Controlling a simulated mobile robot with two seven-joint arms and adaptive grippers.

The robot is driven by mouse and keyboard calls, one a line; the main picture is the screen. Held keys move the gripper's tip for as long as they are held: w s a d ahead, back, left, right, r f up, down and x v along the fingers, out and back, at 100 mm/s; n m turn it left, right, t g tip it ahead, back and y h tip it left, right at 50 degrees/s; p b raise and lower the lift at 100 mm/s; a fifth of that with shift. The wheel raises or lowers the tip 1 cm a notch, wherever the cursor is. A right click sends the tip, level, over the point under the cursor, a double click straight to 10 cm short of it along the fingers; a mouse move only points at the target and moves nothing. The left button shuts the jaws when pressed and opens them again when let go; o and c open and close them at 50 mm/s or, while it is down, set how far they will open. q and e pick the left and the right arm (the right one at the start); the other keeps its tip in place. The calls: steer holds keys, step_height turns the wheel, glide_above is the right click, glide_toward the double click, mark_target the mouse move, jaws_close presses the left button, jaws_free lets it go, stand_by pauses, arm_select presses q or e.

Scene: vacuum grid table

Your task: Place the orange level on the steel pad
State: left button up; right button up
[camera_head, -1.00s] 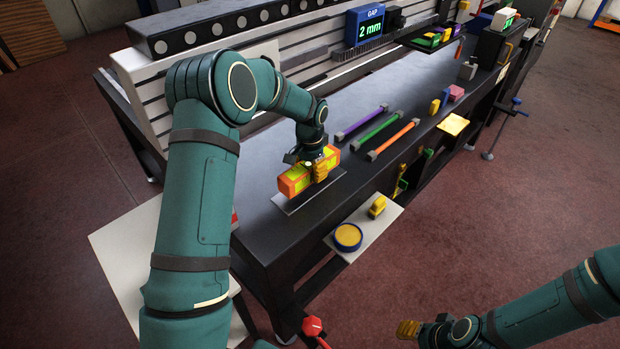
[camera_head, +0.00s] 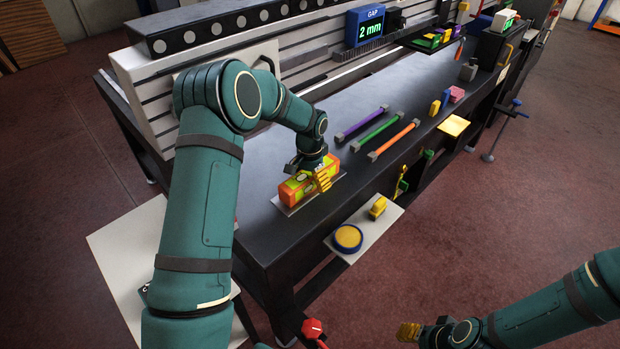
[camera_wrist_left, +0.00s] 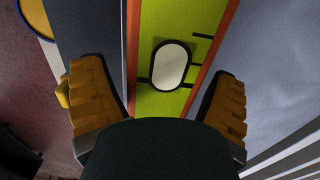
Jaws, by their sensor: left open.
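The orange level (camera_head: 297,190), with a yellow-green face, lies on the thin steel pad (camera_head: 288,210) near the table's front edge. My left gripper (camera_head: 322,180) is low over the level's right part. In the left wrist view the level (camera_wrist_left: 165,103) runs between the two yellow fingers of the left gripper (camera_wrist_left: 160,100). A gap shows on each side, so the gripper is open around it. The level's underside and most of the pad are hidden. My right gripper (camera_head: 408,331) is at the bottom right, away from the table; its fingers overlap in view.
Purple (camera_head: 361,122), green (camera_head: 378,133) and orange (camera_head: 393,140) bars lie on the table right of the level. A side shelf (camera_head: 370,235) holds a round yellow-topped blue tin (camera_head: 347,238) and a small yellow block (camera_head: 377,207). A gap display (camera_head: 368,28) stands behind.

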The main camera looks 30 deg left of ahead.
arm_select(q)
step_height(320, 180, up, 12)
steer(key=shift+r+p, duration=0.15)
steer(key=shift+p, duration=0.95)
arm_select(e)
steer(key=shift+s+r, duration=0.25)
steer(key=shift+r, duration=0.95)
